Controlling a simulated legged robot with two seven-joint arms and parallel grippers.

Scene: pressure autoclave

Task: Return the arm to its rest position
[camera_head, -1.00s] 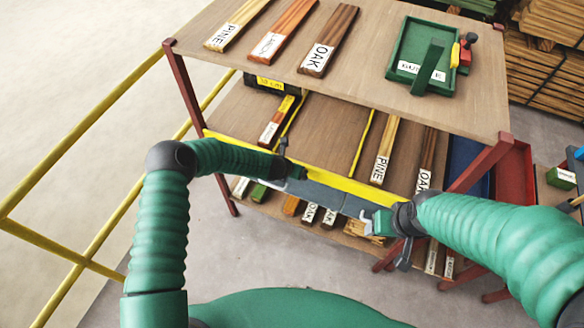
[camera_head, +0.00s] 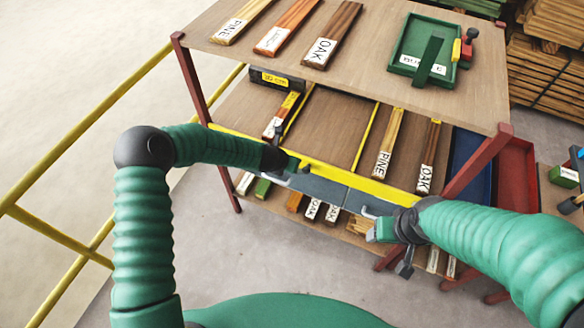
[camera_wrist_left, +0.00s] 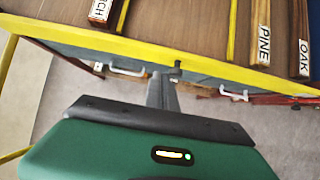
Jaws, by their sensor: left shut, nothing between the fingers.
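My left arm comes in from the left in the head view, bent at a dark elbow, with its gripper (camera_head: 292,163) in front of the yellow edge of the middle shelf. In the left wrist view this gripper (camera_wrist_left: 165,92) is shut and empty, pointing toward the grey drawer fronts below that edge. Whether it touches the shelf is unclear. My right arm comes in from the right, its gripper (camera_head: 380,232) low in front of the shelf unit's right part. Its fingers are too small and angled to tell if they are open.
The wooden shelf unit (camera_head: 385,92) holds labelled planks, such as an oak plank (camera_head: 332,36), and a green tray (camera_head: 399,66). A yellow railing (camera_head: 88,128) stands at left. Drawers with white handles (camera_wrist_left: 127,71) sit under the yellow edge (camera_wrist_left: 140,48). Stacked lumber (camera_head: 545,70) is at right.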

